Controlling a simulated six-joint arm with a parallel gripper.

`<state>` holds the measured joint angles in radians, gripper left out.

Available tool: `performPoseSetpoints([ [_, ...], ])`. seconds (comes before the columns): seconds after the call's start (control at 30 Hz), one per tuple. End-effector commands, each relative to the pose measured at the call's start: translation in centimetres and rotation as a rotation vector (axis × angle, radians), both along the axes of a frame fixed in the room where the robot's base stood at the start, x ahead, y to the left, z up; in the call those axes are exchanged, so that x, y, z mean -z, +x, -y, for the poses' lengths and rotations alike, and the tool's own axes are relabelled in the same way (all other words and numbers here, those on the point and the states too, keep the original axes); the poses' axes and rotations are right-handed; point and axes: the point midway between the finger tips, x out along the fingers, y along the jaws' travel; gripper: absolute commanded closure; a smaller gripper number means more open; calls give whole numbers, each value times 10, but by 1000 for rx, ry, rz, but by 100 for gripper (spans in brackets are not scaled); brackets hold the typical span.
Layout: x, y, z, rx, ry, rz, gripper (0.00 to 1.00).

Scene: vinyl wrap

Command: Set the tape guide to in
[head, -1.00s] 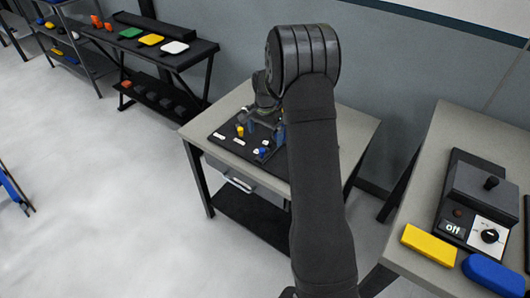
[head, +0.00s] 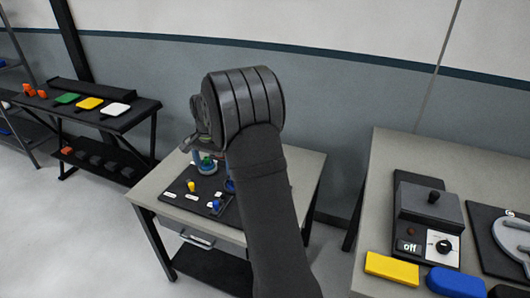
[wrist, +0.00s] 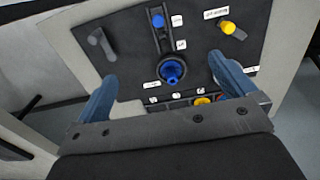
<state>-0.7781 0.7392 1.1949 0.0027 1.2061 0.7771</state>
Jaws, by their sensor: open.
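A black control panel (wrist: 135,42) lies on the small table, and it also shows in the head view (head: 176,202). In the wrist view, a blue round knob (wrist: 172,71) sits at the near end of a dark slotted bar, with a smaller blue knob (wrist: 158,20) at its far end. A yellow knob (wrist: 227,27) is at the right and a grey lever (wrist: 97,40) at the left. I cannot read which control is the tape guide. My gripper (wrist: 162,68) is open and empty, its blue fingers on either side of the blue round knob, apart from it.
White labels and a row of small parts with a yellow knob (wrist: 202,101) line the panel's near edge. A bench at the right holds a switch box (head: 428,222), yellow block (head: 391,269) and blue block (head: 456,281). A dark rack (head: 100,118) stands left.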

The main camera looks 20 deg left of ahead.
Motion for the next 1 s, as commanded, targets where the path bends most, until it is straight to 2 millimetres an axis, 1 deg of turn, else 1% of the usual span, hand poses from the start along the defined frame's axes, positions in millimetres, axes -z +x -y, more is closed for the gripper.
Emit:
performPoseSetpoints([
  [0.17,0,0,0,0,0,0,0],
  [0.27,-3,-3,0,-1,0,1,18],
  [0.3,-6,-7,-1,-1,0,1,26],
  [0.37,-12,-14,-2,-2,-1,2,37],
  [0.4,-16,-19,-2,-2,-1,2,45],
  [0.47,-15,-20,-2,-1,-3,1,57],
  [0.57,-6,-20,-1,0,-5,-1,57],
  [0.67,9,-20,-1,0,-6,-2,57],
  [1.0,83,-20,-1,0,-6,-2,57],
])
